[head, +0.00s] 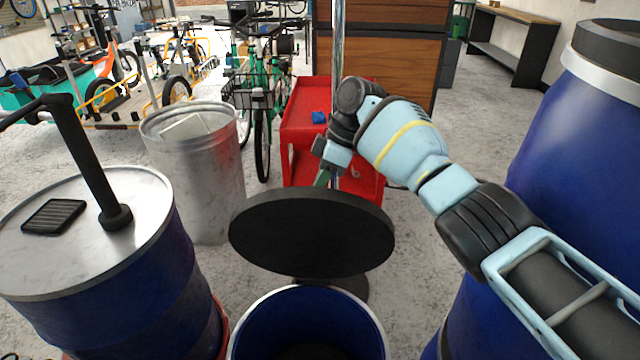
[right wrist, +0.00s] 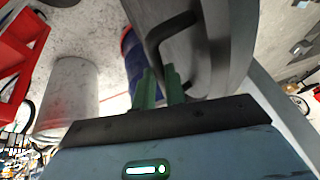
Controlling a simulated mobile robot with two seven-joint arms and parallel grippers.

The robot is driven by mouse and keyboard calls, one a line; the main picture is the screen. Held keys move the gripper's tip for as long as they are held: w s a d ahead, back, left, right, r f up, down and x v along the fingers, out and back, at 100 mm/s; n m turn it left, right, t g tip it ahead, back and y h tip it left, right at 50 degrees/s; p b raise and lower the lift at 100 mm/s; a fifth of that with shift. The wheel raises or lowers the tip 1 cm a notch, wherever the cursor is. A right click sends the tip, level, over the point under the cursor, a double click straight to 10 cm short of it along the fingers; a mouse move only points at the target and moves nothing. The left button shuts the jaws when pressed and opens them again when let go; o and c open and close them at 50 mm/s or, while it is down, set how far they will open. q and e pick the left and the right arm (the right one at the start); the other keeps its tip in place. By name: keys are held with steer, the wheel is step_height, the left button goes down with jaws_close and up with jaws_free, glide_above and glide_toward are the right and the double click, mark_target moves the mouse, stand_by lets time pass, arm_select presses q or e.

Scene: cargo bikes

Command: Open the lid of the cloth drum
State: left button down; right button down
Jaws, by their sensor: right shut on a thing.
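The cloth drum (head: 306,294) is blue and stands at the bottom centre of the head view with its round mouth uncovered. Its black disc lid (head: 312,235) is above and behind the mouth, tilted with a broad face toward the head camera. My right gripper (head: 325,172) is at the lid's far upper edge, its fingers partly hidden. In the right wrist view, the lid (right wrist: 228,45) shows a black loop handle (right wrist: 183,25), and my green fingers (right wrist: 160,88) are shut on the handle's near end. My left gripper is not in view.
A blue drum with a silver top (head: 75,255) stands left, and a tall blue drum (head: 580,150) stands right. A grey metal bin (head: 200,185), a red cart (head: 300,125) and a chrome pole (head: 338,45) are behind. Bikes fill the back left.

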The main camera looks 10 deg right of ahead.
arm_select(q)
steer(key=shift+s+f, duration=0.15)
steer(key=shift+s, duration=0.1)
arm_select(e)
steer(key=shift+s+d+f, duration=0.15)
steer(key=shift+s+f, duration=0.05)
steer(key=shift+f, duration=0.55)
steer(key=c, duration=1.9)
jaws_free()
steer(key=o, duration=0.4)
steer(key=shift+w, duration=0.3)
steer(key=shift+o, duration=0.2)
steer(key=shift+s+r, duration=0.1)
steer(key=shift+r, duration=0.2)
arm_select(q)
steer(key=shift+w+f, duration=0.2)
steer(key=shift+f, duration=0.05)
arm_select(e)
steer(key=v, duration=0.7)
steer(key=shift+r, duration=0.3)
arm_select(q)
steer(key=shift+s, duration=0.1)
